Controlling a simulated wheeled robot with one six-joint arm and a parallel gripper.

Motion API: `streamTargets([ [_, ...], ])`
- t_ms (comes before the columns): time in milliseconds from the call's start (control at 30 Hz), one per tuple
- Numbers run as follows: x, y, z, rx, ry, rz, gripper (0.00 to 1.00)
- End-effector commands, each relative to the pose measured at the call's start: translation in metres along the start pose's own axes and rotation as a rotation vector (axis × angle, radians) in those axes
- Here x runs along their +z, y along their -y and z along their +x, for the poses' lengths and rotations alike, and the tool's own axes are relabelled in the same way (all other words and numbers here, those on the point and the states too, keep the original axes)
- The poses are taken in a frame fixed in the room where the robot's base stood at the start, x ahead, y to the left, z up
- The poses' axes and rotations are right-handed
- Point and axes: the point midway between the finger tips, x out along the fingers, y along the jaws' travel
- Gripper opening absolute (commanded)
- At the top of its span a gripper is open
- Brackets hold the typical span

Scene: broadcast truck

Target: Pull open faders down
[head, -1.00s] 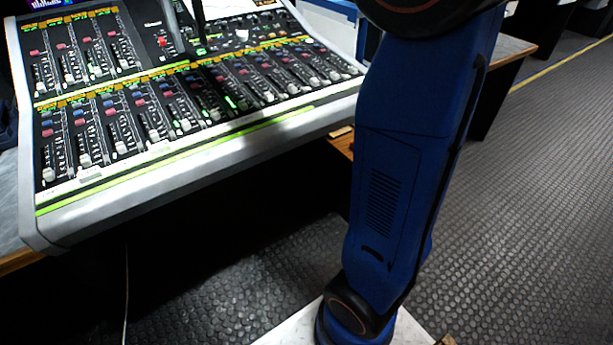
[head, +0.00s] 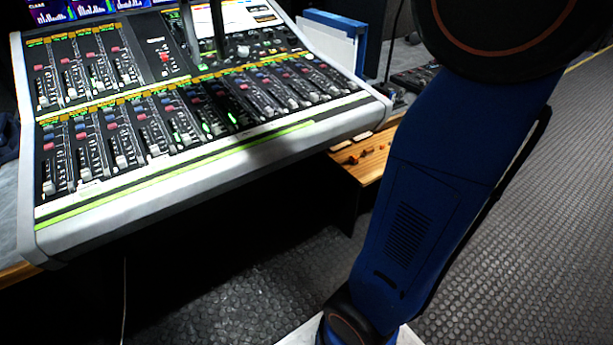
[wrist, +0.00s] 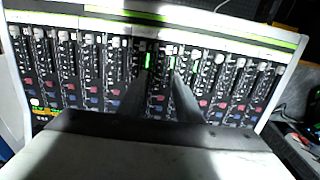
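A mixing console (head: 130,190) with a grey frame fills the left of the head view. It has an upper fader bank (head: 85,70) and a longer front fader bank (head: 120,135), with pale caps at differing heights. Green lights (head: 232,118) glow mid-bank. In the wrist view the front fader bank (wrist: 70,75) appears flipped, with green lights (wrist: 148,60) near the fingers. My gripper (head: 208,57) has two dark fingers hanging apart above the console; it also shows in the wrist view (wrist: 160,77). It is open, with nothing visible between the fingers. Whether the fingertips touch the panel is unclear.
A wooden shelf (head: 365,160) with small items lies right of the console. Blue and white folders (head: 335,38) stand behind its right end, beside dark equipment (head: 415,77). Screens (head: 70,10) are at the back left. Textured floor (head: 530,200) is open at right.

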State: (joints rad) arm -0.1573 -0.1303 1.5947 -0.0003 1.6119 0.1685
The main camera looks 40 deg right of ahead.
Motion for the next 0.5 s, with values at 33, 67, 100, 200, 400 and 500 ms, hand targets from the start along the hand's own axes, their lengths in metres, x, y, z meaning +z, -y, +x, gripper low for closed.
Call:
streamTargets([
  [33,0.007,-0.003,0.002,-0.001,-0.009,0.001,0.31],
  [67,0.011,-0.005,0.005,-0.002,-0.014,0.001,0.31],
  [100,0.015,-0.007,0.007,-0.002,-0.019,0.001,0.31],
  [200,0.027,-0.012,0.015,-0.004,-0.035,-0.001,0.31],
  [400,0.051,-0.022,0.031,-0.007,-0.068,-0.002,0.31],
  [500,0.063,-0.026,0.040,-0.008,-0.084,-0.002,0.31],
])
